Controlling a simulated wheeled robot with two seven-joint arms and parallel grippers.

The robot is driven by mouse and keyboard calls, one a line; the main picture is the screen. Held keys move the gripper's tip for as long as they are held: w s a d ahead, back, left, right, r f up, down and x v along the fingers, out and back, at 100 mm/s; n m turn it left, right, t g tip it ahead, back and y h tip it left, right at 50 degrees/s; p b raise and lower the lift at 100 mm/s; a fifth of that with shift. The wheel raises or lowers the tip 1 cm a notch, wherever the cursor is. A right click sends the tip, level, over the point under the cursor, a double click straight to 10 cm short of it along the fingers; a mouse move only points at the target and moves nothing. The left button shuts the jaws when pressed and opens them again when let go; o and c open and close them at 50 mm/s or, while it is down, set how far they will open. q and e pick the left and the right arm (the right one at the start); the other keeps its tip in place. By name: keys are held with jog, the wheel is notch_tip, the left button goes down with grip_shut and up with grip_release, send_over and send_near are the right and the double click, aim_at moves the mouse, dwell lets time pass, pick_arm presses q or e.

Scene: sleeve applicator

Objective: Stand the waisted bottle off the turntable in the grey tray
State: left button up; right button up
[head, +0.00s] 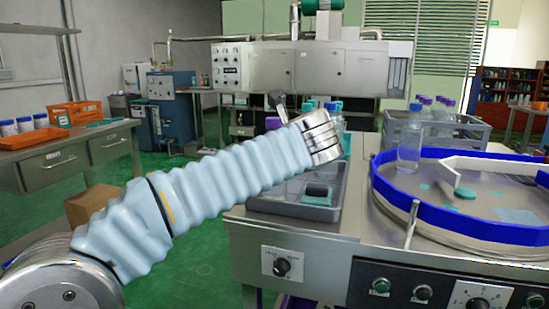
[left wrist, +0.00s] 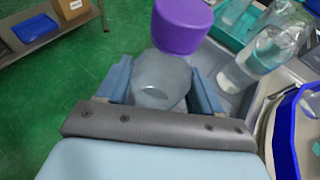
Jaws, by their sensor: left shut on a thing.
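My left gripper (left wrist: 160,82) is shut on a clear bottle (left wrist: 160,75) with a purple cap (left wrist: 181,24); its blue fingers sit on both sides of the body. The bottle's lower part and its waist are hard to make out. In the head view my wrist covers the gripper and most of what it holds. The grey tray (head: 335,214) lies below and just beyond my wrist, on the machine's left top. The turntable (head: 385,197) has a blue rim; a clear blue-capped bottle (head: 410,142) stands by its far left edge. My right gripper is not in view.
A grey crate (head: 465,137) with several capped bottles stands behind the turntable. Clear bottles (left wrist: 270,50) are close right of the held one in the left wrist view. A pale guide bar (head: 448,173) crosses the turntable.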

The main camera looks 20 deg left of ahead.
pick_arm(q)
jog(key=o, duration=1.3)
jog(key=shift+f, duration=0.1)
jog(key=shift+r, duration=0.25)
jog(key=v, duration=1.2)
jog(key=shift+f+p, duration=0.15)
jog(key=shift+p, duration=0.2)
